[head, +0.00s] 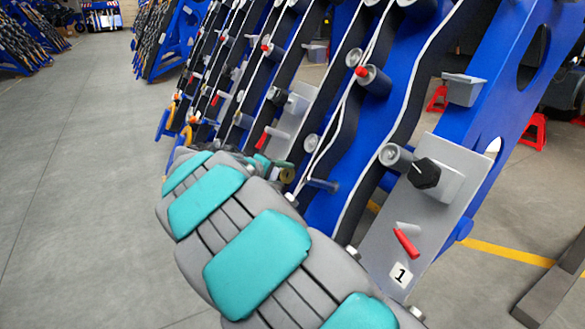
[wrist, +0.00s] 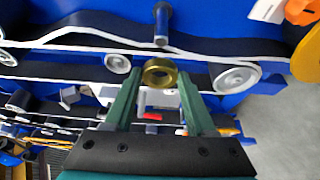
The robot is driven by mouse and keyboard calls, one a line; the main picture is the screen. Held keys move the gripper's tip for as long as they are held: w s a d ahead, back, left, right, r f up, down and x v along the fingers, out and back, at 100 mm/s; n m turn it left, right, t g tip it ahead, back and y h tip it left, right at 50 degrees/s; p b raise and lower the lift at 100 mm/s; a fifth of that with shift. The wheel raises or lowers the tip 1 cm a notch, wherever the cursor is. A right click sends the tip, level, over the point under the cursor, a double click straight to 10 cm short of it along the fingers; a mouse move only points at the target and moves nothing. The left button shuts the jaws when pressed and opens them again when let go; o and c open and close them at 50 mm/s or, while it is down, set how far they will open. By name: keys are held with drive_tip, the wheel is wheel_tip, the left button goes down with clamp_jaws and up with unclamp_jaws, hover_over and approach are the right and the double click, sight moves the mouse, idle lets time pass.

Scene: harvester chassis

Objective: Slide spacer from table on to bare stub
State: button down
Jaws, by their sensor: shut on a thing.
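My gripper (wrist: 160,80) has two green fingers shut on a brass ring spacer (wrist: 160,72), which sits between the fingertips with its hole showing. In the head view the spacer (head: 287,174) is a small gold ring at the end of my arm. A bare blue-grey stub (wrist: 162,25) sticks out from the blue chassis, just above the spacer in the wrist view. In the head view the stub (head: 322,185) is just right of the spacer. The spacer looks apart from the stub, not around it. My arm hides part of the gripper in the head view.
The blue chassis (wrist: 215,18) carries belts and round pulleys (wrist: 237,78) close around the gripper. A grey panel (head: 385,240) with a black knob, a red lever and label 1 stands to the right. Open floor (head: 80,180) lies to the left.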

sight(327, 187)
idle(0.4)
drive_tip(key=shift+w+d+f+b, duration=0.1)
drive_tip(key=shift+d+f+b, duration=0.15)
drive_tip(key=shift+d+b, duration=0.1)
drive_tip(key=shift+w+d+f+b, duration=0.3)
drive_tip(key=shift+w+d+f, duration=0.2)
drive_tip(key=shift+d, duration=0.25)
drive_tip(key=shift+w+d+f+b, duration=0.3)
drive_tip(key=shift+w+d+f, duration=0.2)
drive_tip(key=shift+d, duration=0.25)
drive_tip(key=shift+w+d, duration=0.1)
drive_tip(key=shift+w+d+f+b, duration=0.65)
drive_tip(key=shift+w+d+f, duration=0.35)
drive_tip(key=shift+d, duration=0.4)
drive_tip(key=shift+w+d+f+b, duration=0.65)
drive_tip(key=shift+w+d+f, duration=0.3)
drive_tip(key=shift+d, duration=0.5)
drive_tip(key=shift+w+d+f+b, duration=0.65)
drive_tip(key=shift+w+d+f, duration=0.35)
drive_tip(key=shift+d, duration=0.4)
drive_tip(key=shift+c, duration=0.7)
unclamp_jaws()
drive_tip(key=shift+s+a, duration=0.1)
drive_tip(key=shift+s, duration=0.05)
